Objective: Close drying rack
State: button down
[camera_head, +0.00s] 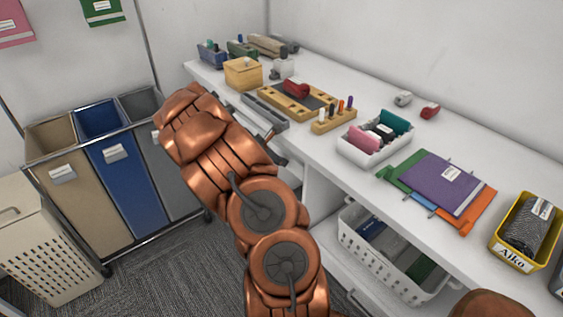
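I cannot make out a drying rack in the head view. The nearest rack-like thing is a metal-framed sorter with a beige bin (78,192), a blue bin (130,185) and a grey bin (168,180), standing on the carpet at left. My copper arm rises from the bottom middle and bends near the sorter's right side, covering part of the grey bin and the shelf edge. I cannot make out my gripper's fingers; small dark parts show beside the arm near the shelf edge, but I cannot tell what they are.
A white shelf runs along the right wall with a wooden organiser (283,101), a white tray (346,149), folders (445,182) and a yellow bin (502,250). A white basket (385,264) sits below it. A beige hamper (45,250) stands at far left. Carpet shows between.

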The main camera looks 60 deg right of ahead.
jog(key=shift+s+d+r, duration=0.25)
jog(key=shift+s, duration=0.05)
jog(key=w+a+r, duration=0.4)
jog(key=a+r, duration=0.2)
jog(key=a, duration=0.5)
jog(key=shift+w+r+b, duration=0.15)
jog(key=shift+w+b, duration=0.05)
jog(key=shift+b, duration=0.1)
